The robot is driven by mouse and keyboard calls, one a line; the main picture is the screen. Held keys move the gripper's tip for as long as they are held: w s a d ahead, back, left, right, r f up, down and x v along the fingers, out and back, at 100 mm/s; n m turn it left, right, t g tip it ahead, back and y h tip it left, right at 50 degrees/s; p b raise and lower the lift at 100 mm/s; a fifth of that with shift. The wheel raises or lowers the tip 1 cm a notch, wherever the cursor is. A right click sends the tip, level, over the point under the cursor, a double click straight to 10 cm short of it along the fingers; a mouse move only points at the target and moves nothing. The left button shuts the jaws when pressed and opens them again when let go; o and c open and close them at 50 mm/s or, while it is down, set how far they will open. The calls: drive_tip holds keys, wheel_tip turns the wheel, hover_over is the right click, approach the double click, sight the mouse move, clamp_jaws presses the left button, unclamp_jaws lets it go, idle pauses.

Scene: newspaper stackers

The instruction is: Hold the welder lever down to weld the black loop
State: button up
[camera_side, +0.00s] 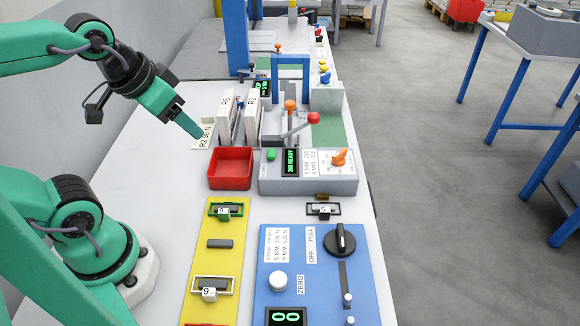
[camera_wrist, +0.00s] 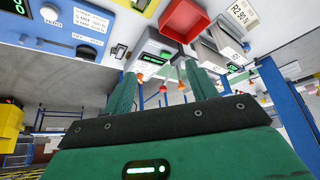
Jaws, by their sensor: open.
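The welder (camera_side: 308,187) is a grey box with a green-lit display reading READY and an orange dial. Its lever (camera_side: 300,130) ends in a red ball (camera_side: 314,118) and slants up to the right. The welder also shows in the wrist view (camera_wrist: 152,52), beyond my fingers. No loop is clearly visible in the welder. My gripper (camera_side: 198,132) is open and empty, left of the welder and apart from the lever.
A red bin (camera_side: 231,168) stands left of the welder. Upright white stackers (camera_side: 229,117) and a blue frame (camera_side: 291,65) stand behind. A blue panel (camera_side: 275,300) with a black knob lies in front. The white table left of the bin is mostly clear.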

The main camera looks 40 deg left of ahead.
drive_tip(key=c, duration=0.6)
drive_tip(key=shift+w+r, duration=0.25)
drive_tip(key=shift+w, duration=0.05)
clamp_jaws()
drive_tip(key=w+r+n, duration=0.1)
drive_tip(key=w+n, duration=0.3)
drive_tip(key=w, duration=0.8)
drive_tip(key=w+r+n+g, duration=0.1)
drive_tip(key=w+n, duration=0.3)
drive_tip(key=w, duration=0.8)
drive_tip(key=shift+w+d+r, duration=0.15)
drive_tip(key=shift+d+r, duration=0.25)
drive_tip(key=shift+r, duration=0.1)
